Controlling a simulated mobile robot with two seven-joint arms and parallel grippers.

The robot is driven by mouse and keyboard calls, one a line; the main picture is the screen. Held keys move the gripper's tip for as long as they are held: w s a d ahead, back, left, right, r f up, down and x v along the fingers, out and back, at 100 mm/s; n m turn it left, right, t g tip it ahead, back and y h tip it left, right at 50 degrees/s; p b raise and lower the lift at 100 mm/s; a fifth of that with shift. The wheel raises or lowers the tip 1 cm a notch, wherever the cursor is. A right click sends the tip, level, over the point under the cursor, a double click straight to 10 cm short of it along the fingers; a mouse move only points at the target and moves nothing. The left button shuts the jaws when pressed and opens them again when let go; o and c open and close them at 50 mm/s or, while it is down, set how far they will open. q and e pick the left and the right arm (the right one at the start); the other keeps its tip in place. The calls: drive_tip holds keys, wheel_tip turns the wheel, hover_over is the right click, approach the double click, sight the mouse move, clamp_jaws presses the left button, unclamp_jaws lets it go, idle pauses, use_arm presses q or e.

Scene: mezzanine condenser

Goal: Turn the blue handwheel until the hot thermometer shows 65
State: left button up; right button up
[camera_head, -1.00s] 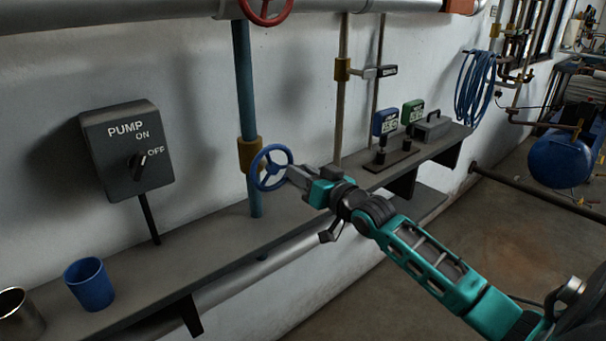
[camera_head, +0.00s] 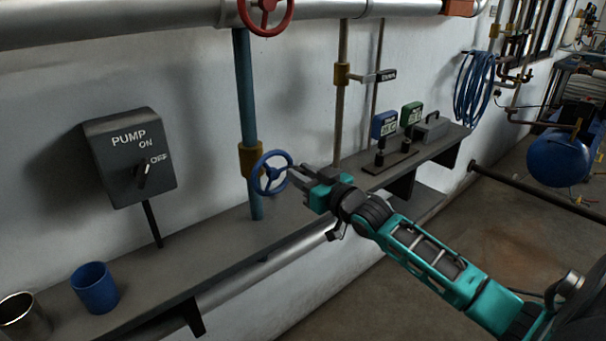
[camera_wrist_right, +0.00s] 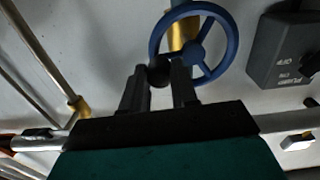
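The blue handwheel (camera_head: 262,185) is mounted at a brass valve body (camera_head: 250,160) on the blue vertical pipe. It also shows in the right wrist view (camera_wrist_right: 232,60), with a dark knob (camera_wrist_right: 158,72) at its lower-left rim. My right gripper (camera_head: 292,171) is at the wheel's right side. In the wrist view its two fingers (camera_wrist_right: 160,80) stand apart on either side of the knob; firm contact cannot be told. Two small displays, one blue (camera_head: 384,126) and one green (camera_head: 411,114), stand on the shelf; their labels and digits are too small to read surely. My left gripper is not in view.
A pump switch box (camera_head: 130,160) hangs on the left wall. A blue cup (camera_head: 95,290) and metal cup (camera_head: 22,318) stand on the shelf (camera_head: 215,240). A red handwheel (camera_head: 265,22) is above. A grey toolbox-like case (camera_head: 431,130) sits beyond the displays.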

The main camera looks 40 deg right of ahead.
drive_tip(key=o, duration=0.4)
drive_tip(key=s, duration=0.8)
drive_tip(key=s+d, duration=0.1)
drive_tip(key=s, duration=0.4)
drive_tip(key=shift+w, duration=0.1)
idle(0.4)
drive_tip(key=s+a+f+g, duration=0.2)
drive_tip(key=s+a+f, duration=0.2)
drive_tip(key=a+f, duration=0.3)
drive_tip(key=s+a+f+g, duration=0.2)
drive_tip(key=s+a+f, duration=0.2)
drive_tip(key=a+f, duration=0.3)
drive_tip(key=s+a+f+n+g, duration=0.1)
drive_tip(key=s+a+f+g, duration=0.2)
drive_tip(key=a+f, duration=0.3)
drive_tip(key=shift+s+a+f+y, duration=0.15)
drive_tip(key=shift+s+f, duration=0.05)
drive_tip(key=shift+f, duration=0.6)
drive_tip(key=shift+s+a+f+y, duration=0.1)
drive_tip(key=shift+s+f, duration=0.1)
drive_tip(key=shift+f, duration=0.65)
drive_tip(key=shift+s+a+f+y, duration=0.15)
drive_tip(key=shift+s+f, duration=0.05)
drive_tip(key=shift+f, duration=0.6)
idle(1.3)
